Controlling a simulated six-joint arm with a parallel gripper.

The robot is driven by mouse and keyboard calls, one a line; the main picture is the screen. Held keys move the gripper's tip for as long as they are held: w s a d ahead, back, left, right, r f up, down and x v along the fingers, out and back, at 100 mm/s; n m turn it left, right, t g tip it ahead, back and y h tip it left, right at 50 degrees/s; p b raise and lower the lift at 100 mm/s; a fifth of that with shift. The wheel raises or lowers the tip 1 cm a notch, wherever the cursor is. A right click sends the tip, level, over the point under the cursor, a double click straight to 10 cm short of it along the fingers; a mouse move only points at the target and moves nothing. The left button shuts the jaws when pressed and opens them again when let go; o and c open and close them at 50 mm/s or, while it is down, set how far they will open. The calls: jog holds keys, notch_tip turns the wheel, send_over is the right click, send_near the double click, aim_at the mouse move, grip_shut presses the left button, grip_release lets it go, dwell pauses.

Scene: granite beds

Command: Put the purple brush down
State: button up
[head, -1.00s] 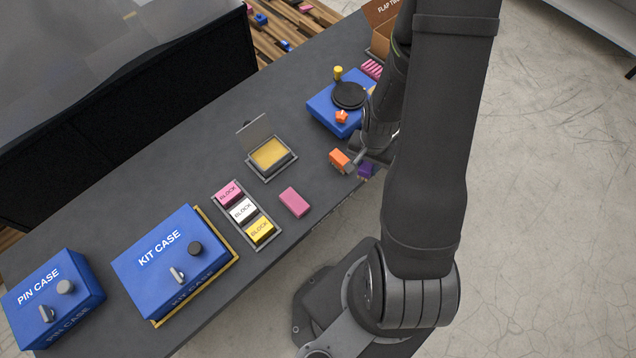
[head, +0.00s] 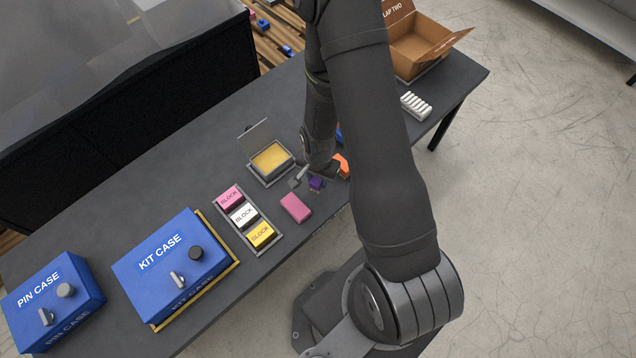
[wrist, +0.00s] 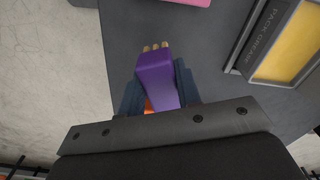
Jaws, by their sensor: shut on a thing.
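The purple brush (head: 316,184) is between the fingers of my gripper (head: 308,180), over the dark table between the pink block and an orange block. In the wrist view the brush (wrist: 158,78) sticks out past the fingers of my gripper (wrist: 158,90), with tan bristle tips at its far end. The gripper is shut on it. I cannot tell whether the brush touches the table.
A pink block (head: 296,207) lies close to the left. An orange block (head: 342,165) is close to the right, partly behind my arm. An open yellow pad tray (head: 286,174) is at upper left. A block rack (head: 263,248) stands further left. Bare table lies between these.

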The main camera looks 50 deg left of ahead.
aim_at(318, 184)
jog(key=shift+f, duration=1.9)
jog(key=shift+f, duration=0.15)
jog(key=o, duration=0.9)
notch_tip(318, 184, up, 12)
jog(key=shift+r, duration=0.2)
